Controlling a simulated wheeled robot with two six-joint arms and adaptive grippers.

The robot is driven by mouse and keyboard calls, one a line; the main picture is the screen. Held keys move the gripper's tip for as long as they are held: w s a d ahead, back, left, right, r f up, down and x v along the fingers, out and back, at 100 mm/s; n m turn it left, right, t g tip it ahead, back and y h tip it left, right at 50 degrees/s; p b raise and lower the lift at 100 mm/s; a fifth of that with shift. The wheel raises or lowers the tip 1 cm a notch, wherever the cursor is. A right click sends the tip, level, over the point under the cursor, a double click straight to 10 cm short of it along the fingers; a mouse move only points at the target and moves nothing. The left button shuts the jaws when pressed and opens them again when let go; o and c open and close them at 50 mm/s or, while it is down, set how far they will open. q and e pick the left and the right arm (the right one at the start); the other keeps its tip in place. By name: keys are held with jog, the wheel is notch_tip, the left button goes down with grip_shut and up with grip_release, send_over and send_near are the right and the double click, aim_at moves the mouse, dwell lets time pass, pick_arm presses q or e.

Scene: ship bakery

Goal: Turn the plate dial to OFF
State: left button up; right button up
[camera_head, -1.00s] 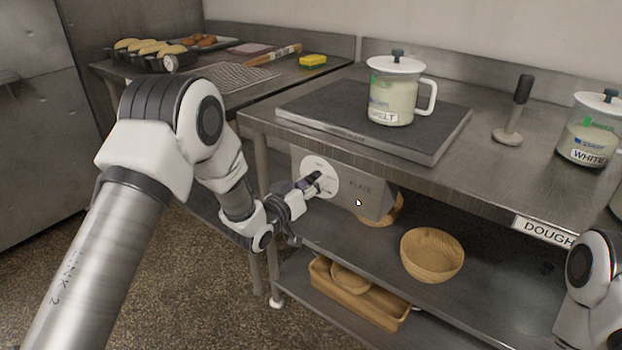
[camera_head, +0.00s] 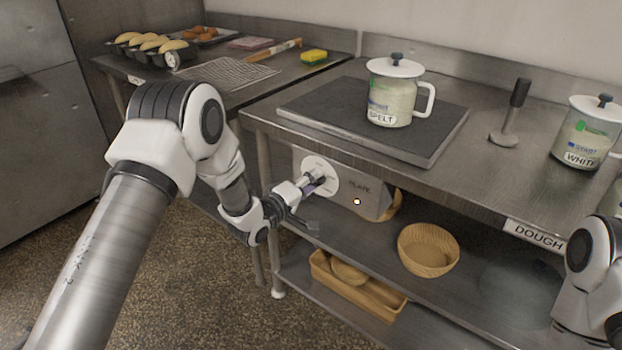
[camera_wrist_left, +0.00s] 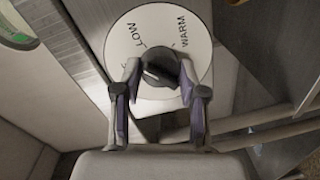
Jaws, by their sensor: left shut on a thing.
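The plate dial's white disc (camera_head: 314,163) is on the front of the control box (camera_head: 368,205) marked PLATE, under the table's edge. In the left wrist view the disc (camera_wrist_left: 128,42) shows LOW and WARM; OFF cannot be read. My left gripper (camera_head: 318,181) reaches the dial from the lower left. In the left wrist view its fingers (camera_wrist_left: 158,88) are shut on the dark knob (camera_wrist_left: 160,67), one on each side. The knob's pointing direction is hard to tell. A small lamp (camera_head: 357,201) on the box looks white. My right gripper is out of view.
The dark hot plate (camera_head: 300,100) carries the SPELT jar (camera_head: 392,98). A press tool (camera_head: 511,115) and the WHITE jar (camera_head: 588,135) stand on the right. The lower shelf holds wooden bowls (camera_head: 428,250) below the box. The floor (camera_head: 190,285) at the left is clear.

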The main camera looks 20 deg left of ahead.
pick_arm(q)
jog(key=shift+n+h+p, duration=0.5)
jog(key=shift+n+p, duration=0.45)
jog(key=shift+n, duration=3.85)
jog(key=o, duration=1.1)
jog(key=shift+f, duration=0.1)
jog(key=shift+o, duration=0.2)
jog(key=shift+a, duration=0.1)
jog(key=v, duration=1.1)
jog(key=shift+s+a, duration=0.15)
jog(key=shift+s, duration=0.25)
